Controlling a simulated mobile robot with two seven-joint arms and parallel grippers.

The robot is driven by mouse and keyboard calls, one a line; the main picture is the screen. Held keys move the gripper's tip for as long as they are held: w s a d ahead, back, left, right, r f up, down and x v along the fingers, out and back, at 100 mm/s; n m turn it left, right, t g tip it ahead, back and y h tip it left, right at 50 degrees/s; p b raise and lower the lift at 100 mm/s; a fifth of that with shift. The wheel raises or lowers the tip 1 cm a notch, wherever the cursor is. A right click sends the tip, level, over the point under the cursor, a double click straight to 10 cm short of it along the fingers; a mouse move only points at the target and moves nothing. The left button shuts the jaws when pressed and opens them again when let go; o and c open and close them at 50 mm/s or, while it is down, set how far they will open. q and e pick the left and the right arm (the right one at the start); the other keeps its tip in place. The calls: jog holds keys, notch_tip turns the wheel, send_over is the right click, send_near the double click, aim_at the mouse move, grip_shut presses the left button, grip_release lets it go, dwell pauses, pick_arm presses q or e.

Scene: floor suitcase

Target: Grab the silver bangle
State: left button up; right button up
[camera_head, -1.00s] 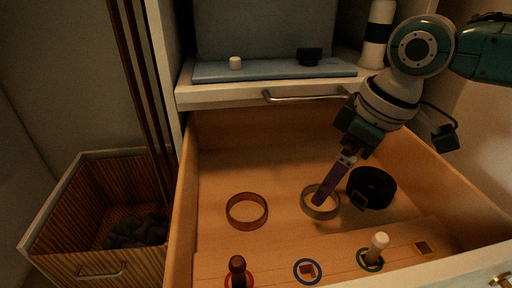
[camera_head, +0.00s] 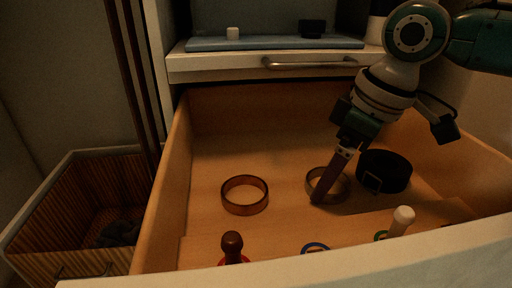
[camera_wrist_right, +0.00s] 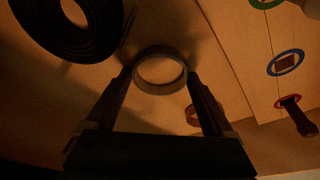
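The silver bangle (camera_head: 345,188), a plain ring that looks grey-brown in the dim light, lies on the floor of the open wooden drawer. In the right wrist view the bangle (camera_wrist_right: 160,89) lies between the two fingertips of my right gripper (camera_wrist_right: 160,76), one on each side. The fingers are apart; whether they touch the bangle is hard to see. My left gripper is not in view.
A copper-brown bangle (camera_head: 245,207) lies to the left, and a coiled black belt (camera_head: 398,172) lies close on the right. Pegs with coloured rings, one dark (camera_head: 232,246) and one pale (camera_head: 402,220), stand near the drawer front (camera_head: 300,268). A wooden bin (camera_head: 75,205) is at left.

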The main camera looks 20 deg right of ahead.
jog(key=c, duration=0.8)
